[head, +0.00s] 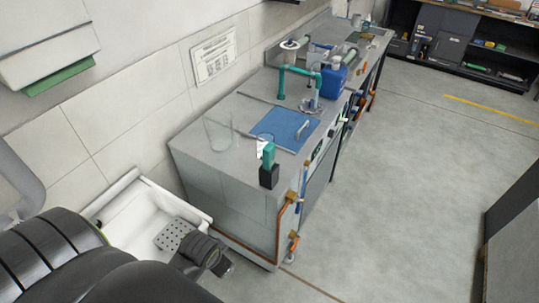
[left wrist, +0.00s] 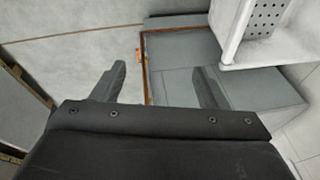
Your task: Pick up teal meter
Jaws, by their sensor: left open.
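The teal meter (head: 268,155) stands upright in a black holder (head: 269,177) at the near corner of the grey counter (head: 205,160) in the head view. My left gripper (head: 222,266) is low in front of the counter, to the lower left of the meter and well apart from it. In the left wrist view my left gripper (left wrist: 160,84) is open, with nothing between its fingers. The meter is not in the left wrist view. My right gripper is not in view.
A clear glass beaker (head: 218,132) and a blue mat (head: 286,128) are near the meter. A blue jug (head: 333,80) stands farther back. A white sink (head: 150,215) is beside my left arm. Copper pipe runs along the counter's front. The floor (head: 420,170) to the right is clear.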

